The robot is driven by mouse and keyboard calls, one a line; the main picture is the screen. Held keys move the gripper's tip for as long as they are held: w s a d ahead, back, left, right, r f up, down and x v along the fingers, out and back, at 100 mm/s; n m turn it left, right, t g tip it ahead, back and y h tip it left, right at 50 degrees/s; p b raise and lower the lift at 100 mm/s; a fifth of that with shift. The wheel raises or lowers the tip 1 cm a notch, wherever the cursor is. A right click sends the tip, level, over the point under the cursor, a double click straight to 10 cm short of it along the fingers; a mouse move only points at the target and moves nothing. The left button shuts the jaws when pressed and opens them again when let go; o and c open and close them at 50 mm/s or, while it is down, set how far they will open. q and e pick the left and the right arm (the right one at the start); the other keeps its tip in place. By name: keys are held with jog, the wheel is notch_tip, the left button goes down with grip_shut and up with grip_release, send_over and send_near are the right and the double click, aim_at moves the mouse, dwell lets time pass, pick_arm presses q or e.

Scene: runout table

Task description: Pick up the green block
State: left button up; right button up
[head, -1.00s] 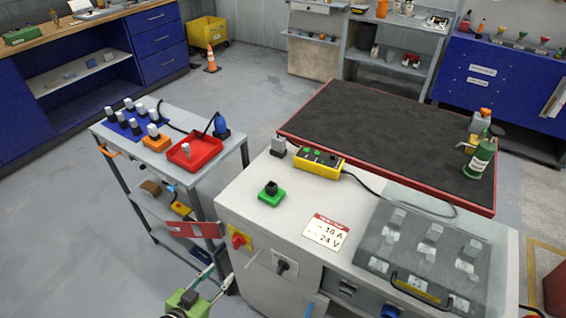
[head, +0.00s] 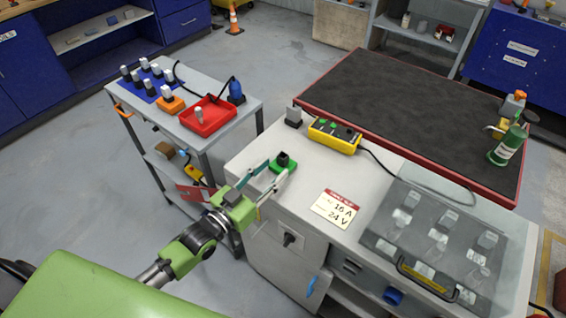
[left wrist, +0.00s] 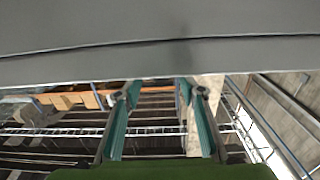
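The green block (head: 284,165) has a black knob-like top and sits on the grey cabinet top (head: 310,175) near its left edge. My left gripper (head: 277,167) reaches in from the lower left in the head view. Its two fingers are spread, with the tips close to the block's left side. I cannot tell whether they touch it. In the left wrist view the open fingers (left wrist: 160,90) have nothing visible between them, and the block is not seen there. My right gripper is not in view.
A grey post-like piece (head: 293,117) and a yellow control box (head: 334,135) with a cable stand behind the block. A label card (head: 335,208) lies to its right. A side table with a red tray (head: 207,125) stands left. A clear cover (head: 430,235) is at right.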

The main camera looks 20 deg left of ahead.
aim_at(280, 161)
pick_arm(q)
jog(key=shift+w+d+r, duration=0.2)
jog(key=shift+w, duration=0.3)
jog(key=p+x, duration=0.1)
jog(key=x, duration=0.2)
jog(key=shift+w+r+p, duration=0.2)
jog(key=shift+w+p, duration=0.1)
jog(key=shift+p, duration=0.05)
jog(key=shift+w+d+f, duration=0.1)
jog(key=shift+w+d, duration=0.1)
jog(key=shift+w, duration=0.25)
grip_shut()
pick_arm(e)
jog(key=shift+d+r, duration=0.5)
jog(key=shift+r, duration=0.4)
